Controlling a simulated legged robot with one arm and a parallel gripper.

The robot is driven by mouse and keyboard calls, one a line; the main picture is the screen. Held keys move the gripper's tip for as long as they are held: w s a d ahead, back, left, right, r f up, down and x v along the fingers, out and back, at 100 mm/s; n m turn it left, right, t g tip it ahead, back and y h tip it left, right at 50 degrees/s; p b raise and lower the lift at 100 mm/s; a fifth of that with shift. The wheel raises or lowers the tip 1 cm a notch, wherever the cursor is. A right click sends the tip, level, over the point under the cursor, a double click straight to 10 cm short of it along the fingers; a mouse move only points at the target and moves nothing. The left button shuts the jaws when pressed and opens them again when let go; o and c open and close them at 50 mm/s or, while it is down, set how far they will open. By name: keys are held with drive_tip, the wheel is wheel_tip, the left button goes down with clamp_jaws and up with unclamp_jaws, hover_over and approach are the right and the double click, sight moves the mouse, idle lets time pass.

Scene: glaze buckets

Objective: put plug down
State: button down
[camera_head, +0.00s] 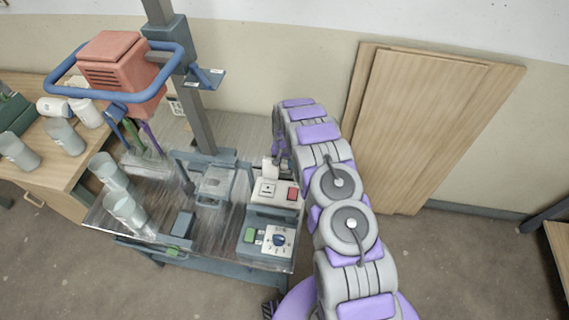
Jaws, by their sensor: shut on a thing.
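My arm reaches up and over to the back of the work table. My gripper (279,157) points down at its far end, mostly hidden behind the arm links, and is shut on the plug. A small pale piece (270,170), which looks like the plug, shows just below the gripper. It is right behind a pale box (268,192) with a socket-like square and a red switch. I cannot tell whether the plug touches the box or the table.
The metal work table (160,222) holds a control box with a blue knob (279,240) and pale buckets (127,209). An orange mixer head (113,62) hangs on a grey post. A wooden bench (62,165) stands left; wooden boards (425,125) lean on the wall.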

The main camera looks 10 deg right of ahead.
drive_tip(key=shift+a, duration=0.55)
drive_tip(key=c, duration=0.9)
unclamp_jaws()
drive_tip(key=shift+a, duration=0.15)
drive_tip(key=shift+o, duration=0.8)
drive_tip(key=shift+d, duration=0.5)
wheel_tip(320, 180, up, 12)
drive_tip(key=r+p, duration=0.1)
drive_tip(key=p, duration=0.1)
wheel_tip(320, 180, up, 12)
drive_tip(key=n, duration=0.1)
hover_over(283, 162)
drive_tip(key=s, duration=0.6)
drive_tip(key=s+r+n, duration=0.1)
drive_tip(key=s+r, duration=1)
drive_tip(key=s, duration=0.1)
drive_tip(key=s+r+n, duration=0.1)
drive_tip(key=s+r, duration=0.3)
drive_tip(key=s, duration=1.1)
drive_tip(key=s+r+n+g, duration=0.1)
drive_tip(key=s+r, duration=0.2)
drive_tip(key=s, duration=1.3)
drive_tip(key=shift+s+r+n+g, duration=0.2)
drive_tip(key=shift+r+n+g, duration=0.1)
drive_tip(key=shift+r, duration=0.1)
drive_tip(key=shift+a, duration=0.1)
